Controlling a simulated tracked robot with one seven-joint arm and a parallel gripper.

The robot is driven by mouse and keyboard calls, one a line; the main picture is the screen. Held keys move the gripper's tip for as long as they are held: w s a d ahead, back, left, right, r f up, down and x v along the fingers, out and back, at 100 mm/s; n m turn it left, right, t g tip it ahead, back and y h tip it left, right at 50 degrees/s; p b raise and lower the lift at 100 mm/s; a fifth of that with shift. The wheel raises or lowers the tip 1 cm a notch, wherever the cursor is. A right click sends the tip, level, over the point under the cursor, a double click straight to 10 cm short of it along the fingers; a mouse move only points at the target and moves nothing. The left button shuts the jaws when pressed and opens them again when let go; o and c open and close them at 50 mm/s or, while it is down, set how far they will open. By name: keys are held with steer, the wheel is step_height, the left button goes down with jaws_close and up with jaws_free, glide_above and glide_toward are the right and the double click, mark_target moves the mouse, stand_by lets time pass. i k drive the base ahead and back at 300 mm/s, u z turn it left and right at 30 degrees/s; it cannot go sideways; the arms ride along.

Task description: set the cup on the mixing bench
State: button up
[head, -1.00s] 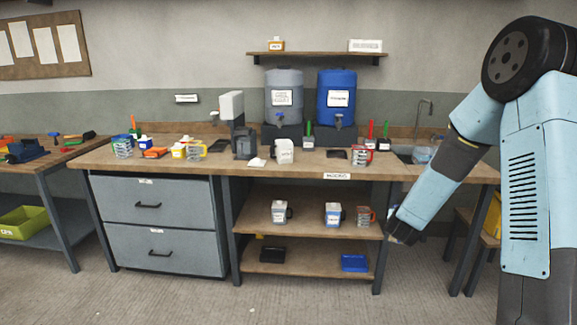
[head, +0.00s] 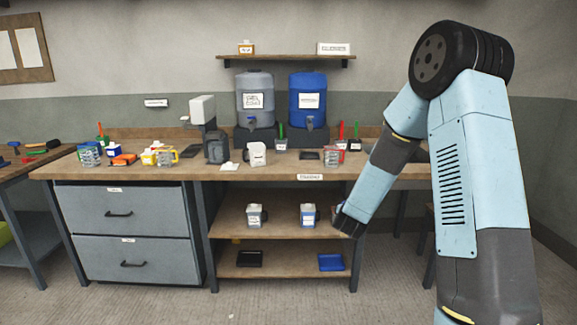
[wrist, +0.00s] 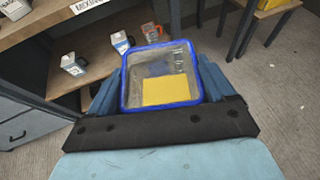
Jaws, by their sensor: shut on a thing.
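In the wrist view my gripper (wrist: 160,92) is shut on a clear cup (wrist: 137,84) with a blue rim. I look down into it, and a yellow patch shows at its bottom. In the head view my gripper (head: 345,222) is low at the right front of the mixing bench (head: 285,172), below the top and near the middle shelf's right end. The cup is hidden there. The bench top carries a sign (head: 310,177) on its front edge.
A white jug (head: 256,154) and red-handled clear cup (head: 333,156) stand on top. Bare wood lies along the front edge.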

mark_target(293, 165)
steer(key=z, duration=0.05)
steer(key=i, duration=1)
steer(key=u, duration=0.1)
